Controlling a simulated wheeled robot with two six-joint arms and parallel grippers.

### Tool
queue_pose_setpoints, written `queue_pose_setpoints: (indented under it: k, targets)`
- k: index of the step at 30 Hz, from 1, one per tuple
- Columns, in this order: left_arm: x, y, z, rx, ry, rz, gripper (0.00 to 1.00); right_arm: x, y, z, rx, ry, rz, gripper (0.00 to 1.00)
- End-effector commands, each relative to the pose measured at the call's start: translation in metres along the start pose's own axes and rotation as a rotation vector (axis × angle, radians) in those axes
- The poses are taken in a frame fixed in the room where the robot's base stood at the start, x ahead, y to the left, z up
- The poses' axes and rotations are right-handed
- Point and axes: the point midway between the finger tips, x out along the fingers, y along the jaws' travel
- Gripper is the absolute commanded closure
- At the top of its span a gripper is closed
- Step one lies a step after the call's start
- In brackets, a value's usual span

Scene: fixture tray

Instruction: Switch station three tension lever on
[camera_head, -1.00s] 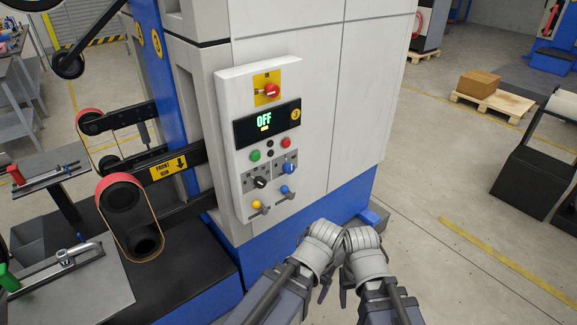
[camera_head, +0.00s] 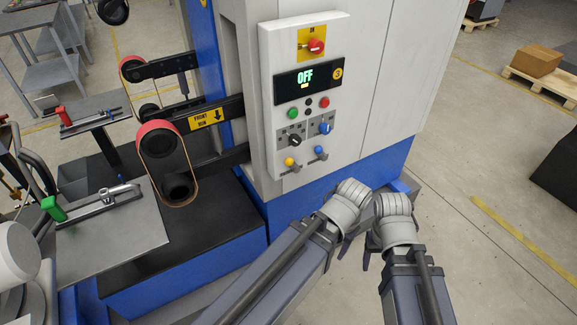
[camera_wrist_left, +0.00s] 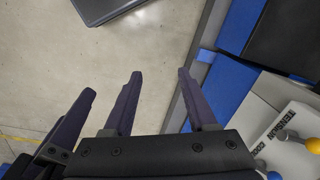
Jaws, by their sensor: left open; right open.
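The station three panel (camera_head: 272,100) is on the white machine cabinet, with a display (camera_head: 308,78) reading OFF beside a yellow 3. Two small levers are at its bottom, one with a yellow knob (camera_head: 289,161) and one with a blue knob (camera_head: 319,150). The word TENSION shows at the right edge of the left wrist view, near a yellow knob (camera_wrist_left: 282,135) and a blue knob (camera_wrist_left: 313,145). My left gripper (camera_wrist_left: 160,74) is open and empty, apart from the knobs. My right gripper (camera_head: 366,258) is open, below and right of the panel, its fingers partly hidden.
A red rotary switch (camera_head: 316,46) tops the panel. Belt rollers (camera_head: 160,140) stick out left of the cabinet. A grey table (camera_head: 140,225) with a green-handled clamp (camera_head: 53,208) stands at the lower left. The floor (camera_head: 470,180) on the right is open.

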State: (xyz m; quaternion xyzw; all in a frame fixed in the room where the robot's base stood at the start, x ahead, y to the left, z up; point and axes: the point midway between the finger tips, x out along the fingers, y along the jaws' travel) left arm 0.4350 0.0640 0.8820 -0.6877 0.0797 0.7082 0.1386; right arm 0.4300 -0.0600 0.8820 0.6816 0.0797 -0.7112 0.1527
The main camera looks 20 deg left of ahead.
Motion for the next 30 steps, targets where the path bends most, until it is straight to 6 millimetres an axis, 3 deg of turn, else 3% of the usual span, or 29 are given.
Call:
queue_pose_setpoints:
  k: [1, 8, 15, 24, 30]
  targets:
    - [-0.002, -0.008, -0.003, -0.024, 0.011, 0.015, 0.49, -0.003, 0.000, 0.000, 0.000, 0.000, 0.000, 0.34]
    - [-0.012, -0.062, -0.026, -0.202, 0.136, 0.132, 0.75, -0.015, 0.001, 0.001, 0.000, 0.000, 0.000, 0.34]
    - [-0.029, -0.139, -0.043, -0.424, 0.311, 0.235, 1.00, -0.027, 0.003, 0.002, 0.000, 0.000, 0.000, 0.34]
    - [-0.057, -0.247, -0.039, -0.705, 0.543, 0.299, 1.00, -0.041, 0.004, 0.002, 0.000, 0.000, 0.000, 0.34]
    - [-0.070, -0.297, -0.027, -0.830, 0.652, 0.308, 1.00, -0.046, 0.004, 0.003, 0.000, 0.000, 0.000, 0.34]
